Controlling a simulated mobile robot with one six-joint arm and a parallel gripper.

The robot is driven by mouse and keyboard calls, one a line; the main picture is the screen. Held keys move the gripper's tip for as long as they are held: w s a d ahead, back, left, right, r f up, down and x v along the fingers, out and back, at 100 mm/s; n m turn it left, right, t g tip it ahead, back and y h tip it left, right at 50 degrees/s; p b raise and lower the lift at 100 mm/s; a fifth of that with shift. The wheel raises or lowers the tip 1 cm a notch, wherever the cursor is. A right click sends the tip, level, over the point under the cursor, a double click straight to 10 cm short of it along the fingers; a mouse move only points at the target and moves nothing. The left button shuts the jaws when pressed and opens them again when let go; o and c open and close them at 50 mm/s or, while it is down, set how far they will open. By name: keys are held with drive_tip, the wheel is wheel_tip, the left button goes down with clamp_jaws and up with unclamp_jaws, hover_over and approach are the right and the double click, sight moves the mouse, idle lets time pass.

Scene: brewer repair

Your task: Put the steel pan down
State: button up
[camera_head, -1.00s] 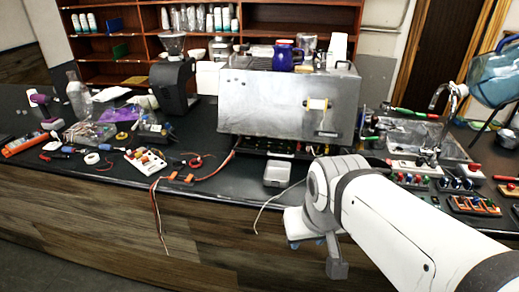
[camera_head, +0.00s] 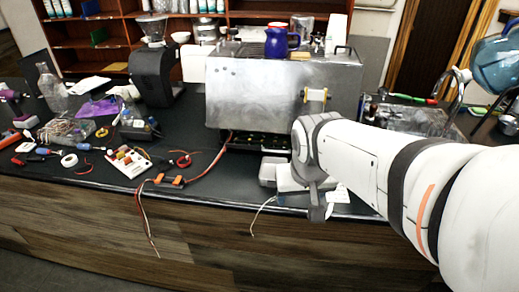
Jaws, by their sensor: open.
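The steel pan (camera_head: 268,171) is a small grey, box-shaped pan. It sits on the black counter, close to the front edge, below the front of the brewer (camera_head: 268,97). The white end of my arm is just to its right in the picture and overlaps its right side. My gripper (camera_head: 303,187) is low at the counter's front edge, beside the pan. Its jaws are open, and no object shows in them. The fingertips are mostly hidden by my wrist, so I cannot tell whether they touch the pan.
A loose wire (camera_head: 262,215) hangs over the front edge. A blue mug (camera_head: 277,42) stands on the brewer. A black grinder (camera_head: 153,75) stands behind left.

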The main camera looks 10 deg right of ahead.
sight(273, 185)
drive_tip(key=o, duration=0.4)
drive_tip(key=shift+m+h, duration=0.4)
drive_tip(key=shift+m, duration=0.3)
drive_tip(key=w+f, duration=0.1)
drive_tip(key=w, duration=0.3)
drive_tip(key=w+f, duration=0.2)
drive_tip(key=w, duration=0.1)
drive_tip(key=w+f, duration=0.1)
drive_tip(key=w, duration=0.3)
drive_tip(key=shift+w+d+f, duration=0.25)
drive_tip(key=shift+w, duration=0.1)
drive_tip(key=o, duration=0.3)
drive_tip(key=shift+m+t, duration=0.3)
drive_tip(key=shift+m, duration=0.3)
drive_tip(key=w+f, duration=0.6)
drive_tip(key=w, duration=0.1)
drive_tip(key=w+a+f, duration=0.1)
drive_tip(key=w+f, duration=0.2)
drive_tip(key=shift+w, duration=0.3)
drive_tip(key=shift+o, duration=0.2)
drive_tip(key=shift+p+x, duration=0.65)
drive_tip(key=shift+x, duration=3.1)
